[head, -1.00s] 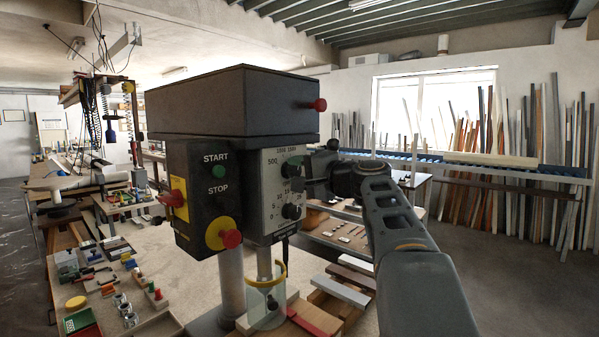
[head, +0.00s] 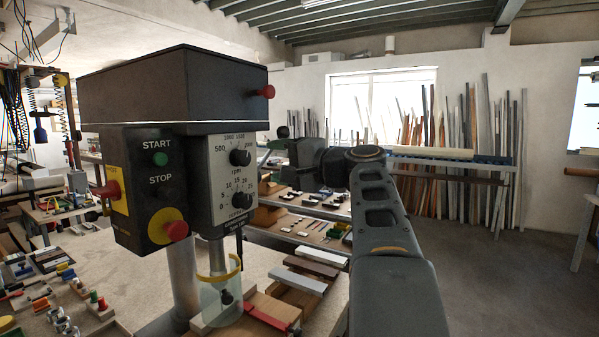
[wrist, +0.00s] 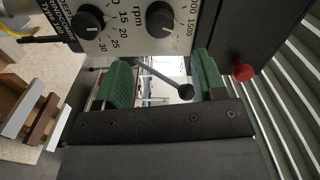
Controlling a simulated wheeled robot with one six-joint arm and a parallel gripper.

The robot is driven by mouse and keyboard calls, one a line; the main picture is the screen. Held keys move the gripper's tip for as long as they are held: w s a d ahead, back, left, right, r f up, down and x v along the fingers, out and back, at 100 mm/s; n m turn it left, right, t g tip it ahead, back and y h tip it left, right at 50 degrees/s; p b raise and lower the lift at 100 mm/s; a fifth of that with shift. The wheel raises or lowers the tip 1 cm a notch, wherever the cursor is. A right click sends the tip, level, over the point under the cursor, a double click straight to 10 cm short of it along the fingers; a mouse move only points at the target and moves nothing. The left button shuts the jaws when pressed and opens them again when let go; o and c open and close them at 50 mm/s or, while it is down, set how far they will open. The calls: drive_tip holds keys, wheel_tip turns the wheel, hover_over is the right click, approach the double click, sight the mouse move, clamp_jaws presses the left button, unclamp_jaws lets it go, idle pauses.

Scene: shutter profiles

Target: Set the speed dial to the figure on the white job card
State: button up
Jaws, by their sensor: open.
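The speed dial (head: 240,157) is the black upper knob on the drill press's white front plate, with rpm figures around it. It also shows at the top of the wrist view (wrist: 160,23). Its pointer setting is too small to read. A second black knob (head: 239,200), with a scale from 0 to 30, sits below it. My gripper (wrist: 162,82) is open, its green-padded fingers apart and off the dial. In the head view it is right of the press, partly hidden by my own wrist. I cannot make out the white job card.
A lever with a black ball end (wrist: 185,91) shows between the fingers in the wrist picture; its depth is unclear. A red stop button (head: 176,231) and green start button (head: 160,158) are on the press. A bench with tools (head: 308,228) stands behind. Floor at right is clear.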

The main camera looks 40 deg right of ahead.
drive_tip(key=shift+b+v, duration=0.4)
drive_tip(key=shift+v, duration=2.15)
wheel_tip(320, 180, down, 22)
drive_tip(key=g+h, duration=0.6)
drive_tip(key=g, duration=0.1)
drive_tip(key=s+a+f+n+g, duration=0.1)
drive_tip(key=s+a+f+n, duration=0.2)
drive_tip(key=a+f, duration=0.2)
drive_tip(key=s+a+f+n+g+h, duration=0.1)
drive_tip(key=s+a+f+n+g, duration=0.1)
drive_tip(key=a+f, duration=0.4)
drive_tip(key=s+a+f+n+g, duration=0.2)
drive_tip(key=s+a+f+n, duration=0.2)
drive_tip(key=f, duration=0.4)
drive_tip(key=shift+s+a+n+h, duration=0.35)
drive_tip(key=shift+a+n, duration=0.4)
drive_tip(key=shift+n, duration=0.35)
